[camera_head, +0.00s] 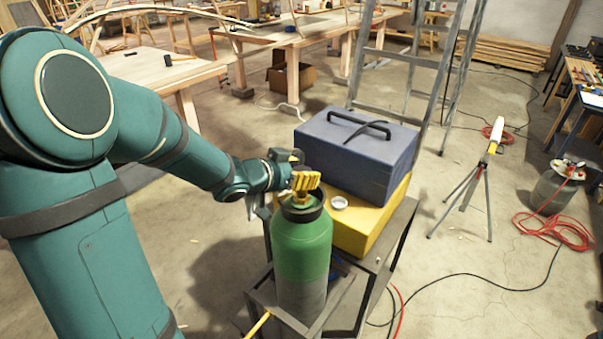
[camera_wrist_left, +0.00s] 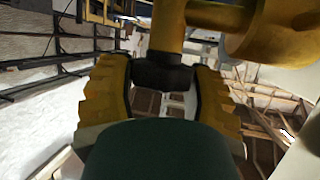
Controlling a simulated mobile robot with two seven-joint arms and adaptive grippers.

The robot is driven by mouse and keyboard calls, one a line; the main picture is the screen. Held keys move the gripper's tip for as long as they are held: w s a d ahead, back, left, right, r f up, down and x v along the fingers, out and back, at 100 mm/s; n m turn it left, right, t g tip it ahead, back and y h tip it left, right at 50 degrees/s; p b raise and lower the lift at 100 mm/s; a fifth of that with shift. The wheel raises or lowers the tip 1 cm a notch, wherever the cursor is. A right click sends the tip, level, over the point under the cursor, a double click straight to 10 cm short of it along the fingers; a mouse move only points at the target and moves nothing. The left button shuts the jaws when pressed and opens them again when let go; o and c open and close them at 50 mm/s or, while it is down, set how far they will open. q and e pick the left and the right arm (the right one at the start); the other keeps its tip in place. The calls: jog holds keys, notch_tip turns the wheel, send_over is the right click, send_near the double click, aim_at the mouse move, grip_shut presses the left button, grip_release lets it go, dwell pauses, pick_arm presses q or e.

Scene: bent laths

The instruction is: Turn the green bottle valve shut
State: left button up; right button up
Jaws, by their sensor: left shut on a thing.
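The green bottle (camera_head: 301,245) stands upright in a dark metal frame, green above and grey below. Its brass valve (camera_head: 302,200) sits on top; in the left wrist view the brass valve body (camera_wrist_left: 240,25) and stem fill the top. My left gripper (camera_head: 306,181) is at the valve, with yellow ribbed fingers. In the left wrist view the fingers of my left gripper (camera_wrist_left: 164,85) close from both sides on a dark part on the stem. A dark green rounded shape hides what lies below. My right gripper is not in view.
A ladder (camera_head: 400,60) stands behind. A tripod (camera_head: 488,185) and red hose (camera_head: 553,232) are at right.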

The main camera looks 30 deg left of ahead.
pick_arm(q)
jog(key=shift+s+f+m+h, duration=0.1)
jog(key=shift+f+m+h, duration=0.05)
jog(key=shift+m+h, duration=0.15)
dwell(0.4)
jog(key=o, duration=1.2)
notch_tip(320, 180, up, 10)
jog(key=shift+r, duration=0.1)
